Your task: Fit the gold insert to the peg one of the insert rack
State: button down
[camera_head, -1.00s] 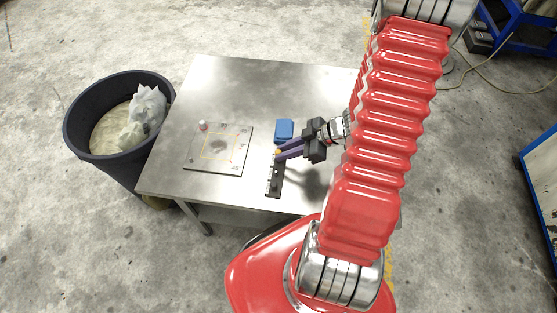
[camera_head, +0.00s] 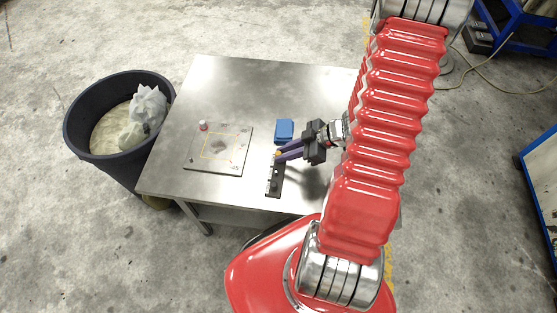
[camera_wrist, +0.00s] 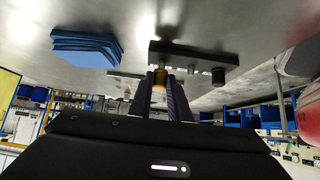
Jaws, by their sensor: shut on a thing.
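The gold insert (camera_wrist: 160,77) is between the fingertips of my gripper (camera_wrist: 160,88) in the wrist view, and the gripper is shut on it. In the head view the gold insert (camera_head: 278,154) is a small yellow spot at the tips of my gripper (camera_head: 281,155). The insert rack (camera_head: 274,183) is a narrow dark bar on the metal table, with its far end by the fingertips. In the wrist view the rack (camera_wrist: 195,54) shows a dark peg at right. The insert is at the rack's left part; I cannot tell whether it is around a peg there.
A blue block (camera_head: 284,130) lies just beyond the rack; it is also in the wrist view (camera_wrist: 86,48). A grey plate (camera_head: 228,170) with a yellow square outline and a red-topped knob lies left on the table (camera_head: 270,80). A dark bin (camera_head: 76,132) stands left of the table.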

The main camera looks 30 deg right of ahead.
jog(key=shift+f, duration=0.9)
dwell(0.9)
jog(key=c, duration=1.6)
grip_release()
jog(key=v, duration=1.3)
jog(key=shift+s+d+r, duration=0.2)
jog(key=shift+d, duration=0.05)
